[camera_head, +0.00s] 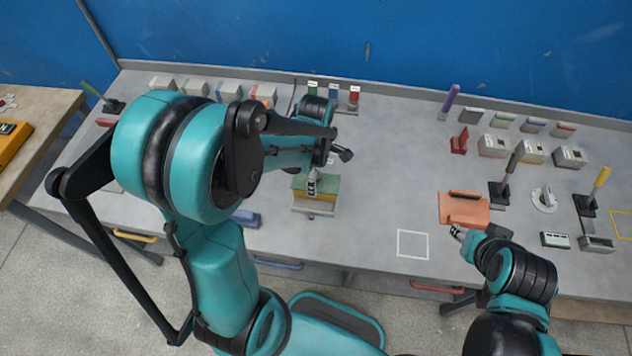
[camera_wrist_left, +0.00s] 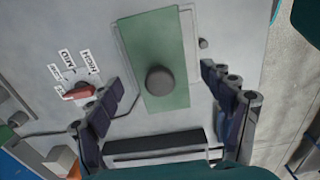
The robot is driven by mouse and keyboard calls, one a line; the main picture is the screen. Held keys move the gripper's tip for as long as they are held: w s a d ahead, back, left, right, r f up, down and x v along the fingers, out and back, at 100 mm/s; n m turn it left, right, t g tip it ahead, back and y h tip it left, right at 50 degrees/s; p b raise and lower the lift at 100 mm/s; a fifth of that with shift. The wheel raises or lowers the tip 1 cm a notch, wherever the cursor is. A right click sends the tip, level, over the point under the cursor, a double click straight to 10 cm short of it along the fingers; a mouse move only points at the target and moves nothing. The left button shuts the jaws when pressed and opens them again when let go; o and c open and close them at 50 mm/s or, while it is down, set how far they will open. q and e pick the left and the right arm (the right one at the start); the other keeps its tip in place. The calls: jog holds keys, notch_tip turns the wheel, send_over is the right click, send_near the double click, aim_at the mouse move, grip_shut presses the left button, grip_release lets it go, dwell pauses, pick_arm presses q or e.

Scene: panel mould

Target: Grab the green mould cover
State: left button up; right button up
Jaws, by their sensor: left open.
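My left gripper (camera_head: 313,181) is over the cover, partly hidden by my own arm. In the left wrist view its fingers (camera_wrist_left: 161,76) are spread wide on both sides of the knob, with gaps. My right gripper (camera_head: 458,232) is beside the orange plate; its finger opening is unclear.
A red dial (camera_wrist_left: 78,92) with printed labels sits left of the cover in the wrist view. The orange plate (camera_head: 463,210) has a dark handle. A white square outline (camera_head: 412,244) marks free bench between the cover and the orange plate. Levers and small boxes (camera_head: 492,146) crowd the right.

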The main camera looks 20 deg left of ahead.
pick_arm(q)
jog(key=shift+f, duration=0.25)
jog(key=shift+s, duration=0.1)
grip_shut()
jog(key=shift+r, duration=0.1)
